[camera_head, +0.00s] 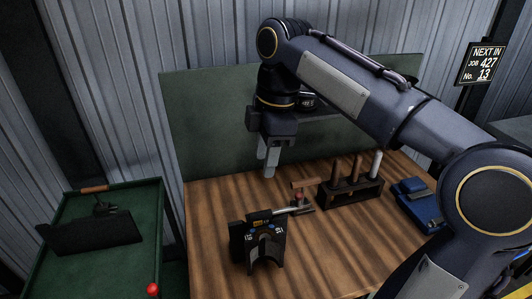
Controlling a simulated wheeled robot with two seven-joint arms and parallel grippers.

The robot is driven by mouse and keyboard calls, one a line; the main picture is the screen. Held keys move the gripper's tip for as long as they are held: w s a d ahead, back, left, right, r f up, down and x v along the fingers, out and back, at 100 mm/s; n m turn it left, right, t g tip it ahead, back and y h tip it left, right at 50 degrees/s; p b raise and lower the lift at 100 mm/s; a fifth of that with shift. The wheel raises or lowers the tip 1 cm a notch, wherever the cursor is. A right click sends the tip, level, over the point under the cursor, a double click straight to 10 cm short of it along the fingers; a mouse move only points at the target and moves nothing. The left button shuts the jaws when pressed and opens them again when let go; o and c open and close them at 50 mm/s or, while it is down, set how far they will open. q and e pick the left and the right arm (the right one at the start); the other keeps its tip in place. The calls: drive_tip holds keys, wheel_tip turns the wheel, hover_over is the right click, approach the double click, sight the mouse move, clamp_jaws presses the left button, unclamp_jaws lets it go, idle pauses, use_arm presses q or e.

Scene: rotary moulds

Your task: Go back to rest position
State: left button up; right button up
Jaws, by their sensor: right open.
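My right gripper (267,163) points down above the wooden workbench (215,205), near its back edge, with nothing visible between its fingers. Its arm reaches in from the right side of the view. On the bench below and in front of the gripper stands a dark mould-like block (262,246) with an arched opening. A small tool with a wooden handle (303,184) and a metal part lies by the block's right. My left gripper is not in view.
A dark rack (352,192) holding several upright handles stands right of the gripper. Blue items (418,203) lie farther right, partly beside my arm. The bench's left part is clear.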

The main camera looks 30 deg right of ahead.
drive_tip(key=shift+s, duration=0.1)
idle(0.4)
drive_tip(key=s+a+f+m+t+y, duration=0.2)
drive_tip(key=s+f+m+t, duration=0.3)
drive_tip(key=s+f+m, duration=1)
wheel_tip(320, 180, down, 3)
drive_tip(key=shift+s+a+r+m, duration=0.15)
drive_tip(key=shift+s+a+m, duration=0.35)
drive_tip(key=shift+m, duration=0.6)
drive_tip(key=shift+w, duration=0.1)
